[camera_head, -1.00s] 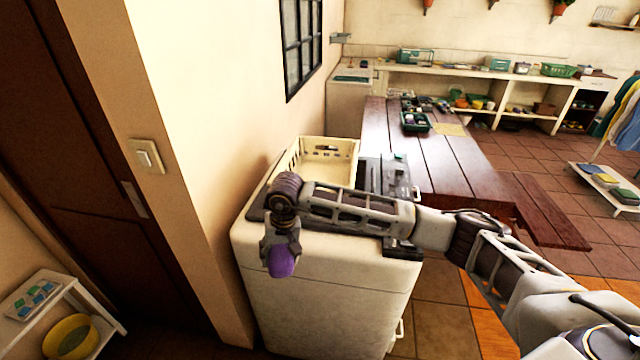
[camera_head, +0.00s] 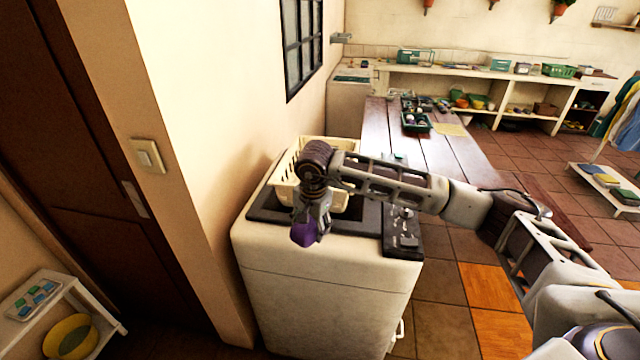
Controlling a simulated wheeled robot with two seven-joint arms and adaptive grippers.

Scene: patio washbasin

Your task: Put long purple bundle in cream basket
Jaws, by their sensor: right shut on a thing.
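The purple bundle (camera_head: 303,235) hangs from my right gripper (camera_head: 311,222), which is shut on its upper end. Gripper and bundle show over the near edge of the white washbasin cabinet (camera_head: 320,290), in front of the cream basket. The cream basket (camera_head: 286,168) stands on the dark top of the cabinet, against the wall. My right wrist and forearm hide its right part and most of its inside. The bundle looks outside the basket, on its near side. My left gripper is not in view.
Dark knobs or fittings (camera_head: 403,225) sit on the right of the cabinet top. A wooden table (camera_head: 455,160) with a green tray (camera_head: 416,122) stretches behind. A wall with a light switch (camera_head: 147,156) is close on the left. A low shelf holds a yellow bowl (camera_head: 70,337).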

